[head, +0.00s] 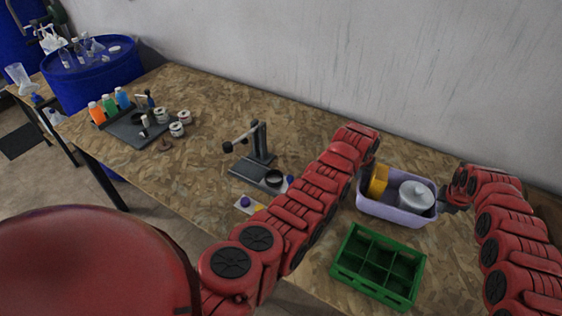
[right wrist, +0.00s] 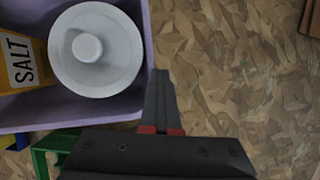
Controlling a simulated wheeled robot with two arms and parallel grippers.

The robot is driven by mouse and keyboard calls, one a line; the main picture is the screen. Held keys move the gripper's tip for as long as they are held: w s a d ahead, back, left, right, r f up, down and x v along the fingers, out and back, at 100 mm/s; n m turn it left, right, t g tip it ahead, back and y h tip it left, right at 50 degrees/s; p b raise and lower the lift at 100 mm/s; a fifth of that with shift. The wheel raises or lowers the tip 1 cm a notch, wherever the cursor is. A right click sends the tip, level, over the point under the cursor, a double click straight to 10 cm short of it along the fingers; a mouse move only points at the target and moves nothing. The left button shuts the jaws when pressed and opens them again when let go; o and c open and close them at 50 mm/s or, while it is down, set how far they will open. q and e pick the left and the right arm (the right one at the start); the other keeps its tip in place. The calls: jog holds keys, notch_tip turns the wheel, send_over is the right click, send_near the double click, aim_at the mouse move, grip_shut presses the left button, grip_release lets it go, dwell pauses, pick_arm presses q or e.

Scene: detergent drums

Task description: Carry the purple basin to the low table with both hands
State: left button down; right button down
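The purple basin (head: 397,213) stands on the workbench at the right in the head view. It holds a yellow salt box (head: 378,181) and a grey lidded pot (head: 415,196). Its corner also shows in the right wrist view (right wrist: 112,108). My left gripper (head: 366,172) is at the basin's left end; its fingers are mostly hidden. My right gripper (right wrist: 160,100) has its fingers together, close beside the basin's right wall, and no rim shows between them. I cannot tell whether it touches the wall. No table is clearly recognisable as the low table.
A green divided crate (head: 378,268) sits just in front of the basin. A dark stand (head: 258,160) is left of my left arm. A tray with bottles (head: 125,125) is at the workbench's far left. A blue drum (head: 95,82) and a small side table (head: 60,120) stand beyond.

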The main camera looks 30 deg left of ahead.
pick_arm(q)
jog(key=shift+d, duration=0.1)
pick_arm(e)
jog(key=shift+a, duration=0.1)
